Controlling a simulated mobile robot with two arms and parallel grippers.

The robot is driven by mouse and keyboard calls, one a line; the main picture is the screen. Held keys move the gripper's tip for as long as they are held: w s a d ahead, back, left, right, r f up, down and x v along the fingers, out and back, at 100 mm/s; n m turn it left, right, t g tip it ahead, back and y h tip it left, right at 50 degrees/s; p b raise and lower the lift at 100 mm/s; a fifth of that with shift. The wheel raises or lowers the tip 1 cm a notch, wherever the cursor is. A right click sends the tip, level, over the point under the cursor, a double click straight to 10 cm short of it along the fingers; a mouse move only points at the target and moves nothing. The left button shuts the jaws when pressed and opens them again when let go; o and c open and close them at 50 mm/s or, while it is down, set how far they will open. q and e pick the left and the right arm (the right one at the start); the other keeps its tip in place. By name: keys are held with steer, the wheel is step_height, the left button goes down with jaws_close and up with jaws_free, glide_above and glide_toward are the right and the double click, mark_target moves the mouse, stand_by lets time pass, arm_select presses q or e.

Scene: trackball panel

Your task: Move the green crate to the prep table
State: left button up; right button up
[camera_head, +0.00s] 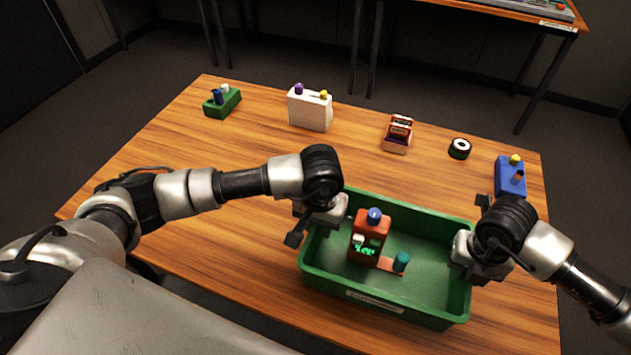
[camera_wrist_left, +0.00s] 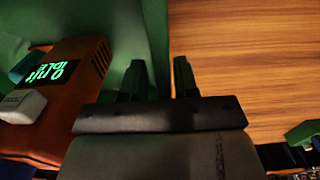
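The green crate (camera_head: 425,222) sits on the wooden table, with a label on its front wall. An orange device (camera_head: 369,238) with a blue knob and a lit green display is inside it, with a teal cylinder beside it. My left gripper (camera_head: 308,222) is at the crate's left wall; in the left wrist view its fingers (camera_wrist_left: 160,80) lie on either side of the wall, close to it. Whether they press on it I cannot tell. My right gripper (camera_head: 475,262) is at the right wall, its fingertips largely hidden.
At the back of this table (camera_head: 170,150) stand a green box (camera_head: 224,104), a white box (camera_head: 310,111), a small red-and-white item (camera_head: 398,133), a black ring (camera_head: 459,148) and a blue box (camera_head: 510,178). Another wooden table (camera_head: 530,14) with an unreadable label stands beyond. Dark floor lies between.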

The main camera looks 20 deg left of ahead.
arm_select(q)
step_height(320, 180, up, 11)
steer(key=shift+r, duration=0.25)
arm_select(e)
steer(key=shift+r, duration=0.25)
step_height(320, 180, up, 12)
steer(key=shift+f, duration=0.25)
stand_by(0.3)
